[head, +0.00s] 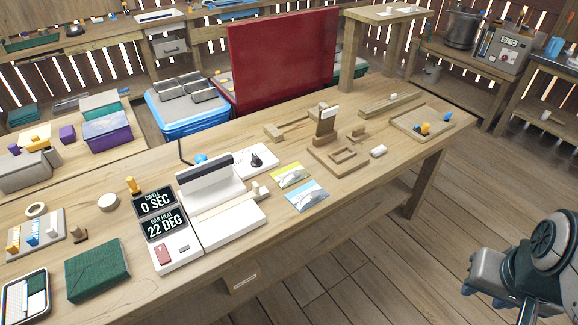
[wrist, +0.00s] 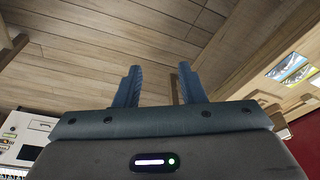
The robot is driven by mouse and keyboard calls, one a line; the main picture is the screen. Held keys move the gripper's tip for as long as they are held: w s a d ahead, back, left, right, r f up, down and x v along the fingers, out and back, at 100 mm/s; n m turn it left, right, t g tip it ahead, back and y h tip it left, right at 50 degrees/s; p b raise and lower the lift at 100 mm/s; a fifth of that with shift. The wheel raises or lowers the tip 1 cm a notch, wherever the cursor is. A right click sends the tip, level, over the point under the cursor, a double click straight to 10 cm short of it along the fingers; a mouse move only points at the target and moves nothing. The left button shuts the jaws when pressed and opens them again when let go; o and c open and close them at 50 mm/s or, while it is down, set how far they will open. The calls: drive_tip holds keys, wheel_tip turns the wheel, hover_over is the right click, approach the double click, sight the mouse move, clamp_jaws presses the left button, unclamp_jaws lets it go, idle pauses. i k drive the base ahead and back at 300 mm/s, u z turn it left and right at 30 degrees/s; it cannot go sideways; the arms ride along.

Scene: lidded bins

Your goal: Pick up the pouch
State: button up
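Two small flat pouches lie side by side on the wooden workbench, just right of the white sealing machine (head: 215,205). One pouch has a yellow-green top (head: 290,175); the other pouch is light blue and white (head: 307,195) and lies nearer the front edge. In the head view my arm is at the lower right, off the bench and well away from the pouches.
A wooden fixture (head: 338,155) stands right of the pouches, with a small white piece (head: 378,151) near it. A shallow wooden tray (head: 400,124) is at the bench's right end. A dark green box (head: 97,270) lies at front left. A red panel (head: 283,62) rises behind the bench.

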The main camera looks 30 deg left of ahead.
sight(308, 195)
drive_tip(key=u, duration=0.85)
drive_tip(key=i, duration=0.85)
drive_tip(key=u, duration=0.65)
